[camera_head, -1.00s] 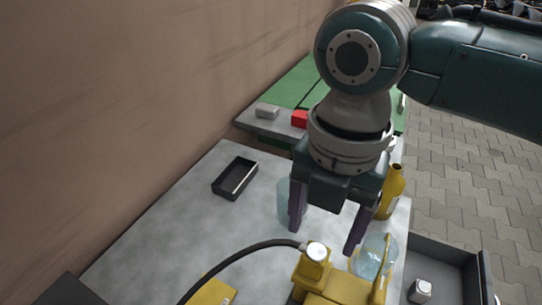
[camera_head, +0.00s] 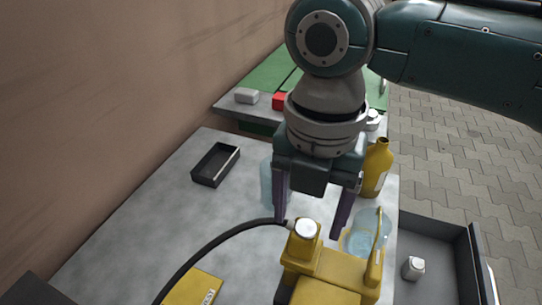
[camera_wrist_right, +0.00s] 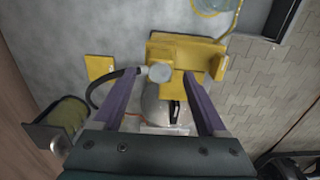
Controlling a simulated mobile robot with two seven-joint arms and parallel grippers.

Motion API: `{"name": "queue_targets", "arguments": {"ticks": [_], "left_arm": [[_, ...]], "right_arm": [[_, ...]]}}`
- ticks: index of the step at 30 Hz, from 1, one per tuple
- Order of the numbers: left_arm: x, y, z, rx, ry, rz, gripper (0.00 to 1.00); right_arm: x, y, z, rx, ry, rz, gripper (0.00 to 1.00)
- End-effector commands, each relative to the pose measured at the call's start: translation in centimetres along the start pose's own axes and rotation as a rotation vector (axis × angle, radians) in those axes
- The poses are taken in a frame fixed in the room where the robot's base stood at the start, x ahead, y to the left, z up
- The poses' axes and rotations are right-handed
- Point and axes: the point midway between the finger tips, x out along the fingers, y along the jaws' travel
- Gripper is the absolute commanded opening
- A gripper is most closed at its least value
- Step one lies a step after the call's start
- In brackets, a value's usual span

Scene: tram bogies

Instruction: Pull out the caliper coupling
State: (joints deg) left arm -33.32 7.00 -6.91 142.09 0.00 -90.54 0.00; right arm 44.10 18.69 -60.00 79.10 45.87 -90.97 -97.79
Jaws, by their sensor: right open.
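The yellow caliper (camera_head: 330,268) stands at the bottom middle of the head view. A round silver-capped coupling (camera_head: 306,229) sits on its upper left corner, and a black hose (camera_head: 215,240) runs from it to the lower left. My right gripper (camera_head: 310,222) points down with its two purple fingers apart, around or just behind the coupling. In the right wrist view the silver cap (camera_wrist_right: 160,72) lies between the open fingertips (camera_wrist_right: 161,76), with the hose (camera_wrist_right: 98,88) leaving it to the left. I cannot tell whether the fingers touch it. My left gripper is not in view.
A yellow block (camera_head: 196,288) lies beside the hose. A clear bowl (camera_head: 360,242) and yellow bottle (camera_head: 378,168) stand to the right. A black tray (camera_head: 215,164) lies farther back left. A grey bin (camera_head: 440,262) holds a white item.

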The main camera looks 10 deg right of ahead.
Motion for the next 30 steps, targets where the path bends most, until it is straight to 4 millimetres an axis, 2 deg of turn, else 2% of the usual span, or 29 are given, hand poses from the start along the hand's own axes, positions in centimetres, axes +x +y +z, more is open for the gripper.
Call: {"name": "queue_targets", "arguments": {"ticks": [1, 2, 10, 30], "left_arm": [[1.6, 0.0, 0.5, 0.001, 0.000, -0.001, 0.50], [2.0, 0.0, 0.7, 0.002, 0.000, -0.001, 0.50], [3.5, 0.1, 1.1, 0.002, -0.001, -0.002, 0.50], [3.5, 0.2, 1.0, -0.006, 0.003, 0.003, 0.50]], "right_arm": [[1.6, 0.0, 0.0, 0.000, 0.000, 0.000, 0.75], [2.0, 0.0, 0.0, 0.001, -0.001, 0.000, 0.75], [4.8, 0.0, 0.0, 0.001, 0.000, -0.001, 0.75], [5.1, 0.0, 0.0, 0.000, 0.000, 0.000, 0.75]]}}
